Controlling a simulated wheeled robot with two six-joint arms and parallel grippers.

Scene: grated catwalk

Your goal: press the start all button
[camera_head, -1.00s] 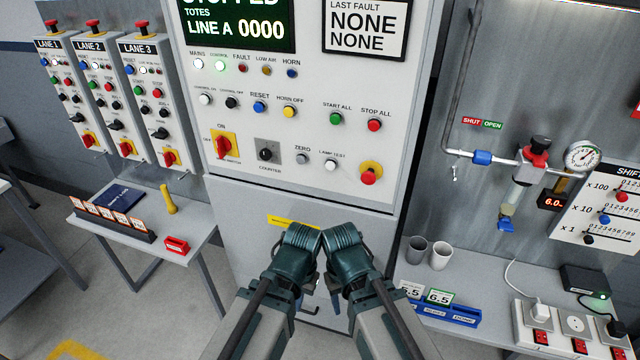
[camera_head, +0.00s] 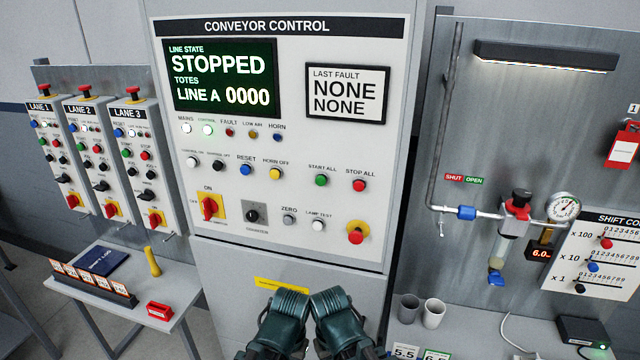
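The green START ALL button (camera_head: 321,180) sits on the right half of the white conveyor control panel (camera_head: 230,235), left of the red STOP ALL button (camera_head: 359,186). The display (camera_head: 222,78) above reads STOPPED, LINE A 0000. The MAINS and CONTROL lamps are lit white and pale green. My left gripper (camera_head: 284,300) and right gripper (camera_head: 330,302) are side by side at the bottom centre, below the panel and apart from the buttons. Their fingertips are not clearly visible, so I cannot tell whether they are open or shut.
A red emergency stop (camera_head: 355,236) on yellow sits below the START ALL and STOP ALL buttons. Lane boxes (camera_head: 137,170) stand at the left above a small table (camera_head: 180,300). Air piping with a gauge (camera_head: 562,207) is at the right. The space before the panel is clear.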

